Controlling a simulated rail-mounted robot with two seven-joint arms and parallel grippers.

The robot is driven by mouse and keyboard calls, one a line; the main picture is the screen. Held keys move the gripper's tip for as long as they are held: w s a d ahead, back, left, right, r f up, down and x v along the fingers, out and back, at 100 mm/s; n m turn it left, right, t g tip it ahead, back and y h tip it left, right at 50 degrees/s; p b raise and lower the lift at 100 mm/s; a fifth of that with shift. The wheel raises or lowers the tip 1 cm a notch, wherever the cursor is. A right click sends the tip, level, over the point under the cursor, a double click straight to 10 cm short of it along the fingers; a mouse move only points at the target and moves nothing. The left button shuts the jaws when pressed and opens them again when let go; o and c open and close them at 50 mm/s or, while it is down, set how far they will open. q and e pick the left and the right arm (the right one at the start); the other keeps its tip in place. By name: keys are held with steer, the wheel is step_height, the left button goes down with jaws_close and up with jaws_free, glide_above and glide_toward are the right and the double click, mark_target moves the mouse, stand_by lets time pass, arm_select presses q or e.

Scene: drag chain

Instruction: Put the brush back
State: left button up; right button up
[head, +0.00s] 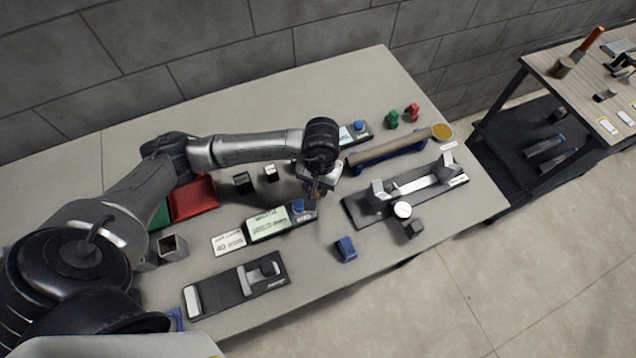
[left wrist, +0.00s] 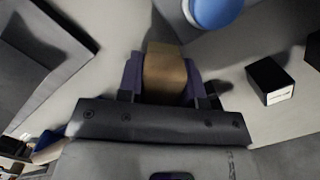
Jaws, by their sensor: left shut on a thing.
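My left gripper (head: 316,193) is over the middle of the table, just above the blue-knobbed end of a device (head: 268,224) with a pale green screen. In the left wrist view, the left gripper (left wrist: 163,80) is shut on a tan, block-shaped thing, seemingly the brush (left wrist: 165,70). Only a small brownish part of it shows under the gripper in the head view, and its bristles cannot be made out. A round blue knob (left wrist: 212,10) lies just beyond the fingers. My right gripper is not in view.
A tan cylinder (head: 390,148) on blue supports and a black-based fixture (head: 365,212) stand right of the gripper. A blue block (head: 346,249) and a dark plate (head: 215,298) are in front. A red tray (head: 195,198) is left. A side table (head: 570,75) holds tools. The back-left tabletop is clear.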

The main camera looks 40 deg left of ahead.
arm_select(q)
steer(key=shift+f+b, duration=0.25)
steer(key=shift+b, duration=0.05)
steer(key=o, duration=0.9)
steer(key=shift+r, duration=0.1)
steer(key=shift+o, duration=0.2)
steer(key=r, duration=0.4)
steer(key=w+r+p, duration=0.1)
steer(key=r, duration=0.7)
steer(key=shift+w+a+r, duration=0.1)
steer(key=shift+w+a, duration=0.05)
steer(key=shift+a, duration=0.1)
